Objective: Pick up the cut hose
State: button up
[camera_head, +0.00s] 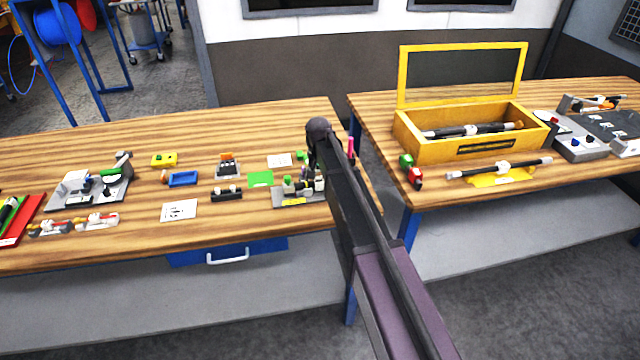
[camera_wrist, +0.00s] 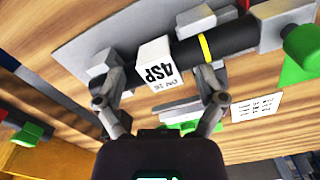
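A short black hose (camera_wrist: 218,40) with a yellow band and a white tag (camera_wrist: 155,65) reading "4SP" lies across a grey fixture (camera_wrist: 85,45) in the wrist view. It appears to be the cut hose. My gripper (camera_wrist: 158,85) is open, its two fingers spread wide with the white tag between and beyond them. I see no grip on the hose; whether a finger touches it I cannot tell. In the head view the fixture (camera_head: 288,203) stands near the right end of the left table; my arm hides part of it and my fingers.
On the right table stand a yellow open box (camera_head: 420,145) and a hose on a yellow stand (camera_head: 500,179).

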aim_at(318, 180)
jog(key=shift+c, duration=0.6)
jog(key=shift+a+r, duration=0.1)
jog(key=shift+r+p, duration=0.55)
jog(key=shift+p, duration=0.05)
jog(key=c, duration=0.6)
jog(key=shift+w+r+p, duration=0.1)
jog(key=shift+r+p, duration=0.45)
jog(key=shift+p, duration=0.15)
notch_tip(318, 180, up, 8)
jog(key=p, duration=0.7)
jog(key=shift+f, duration=0.25)
jog(key=shift+s+f, duration=0.1)
jog(key=shift+s, duration=0.1)
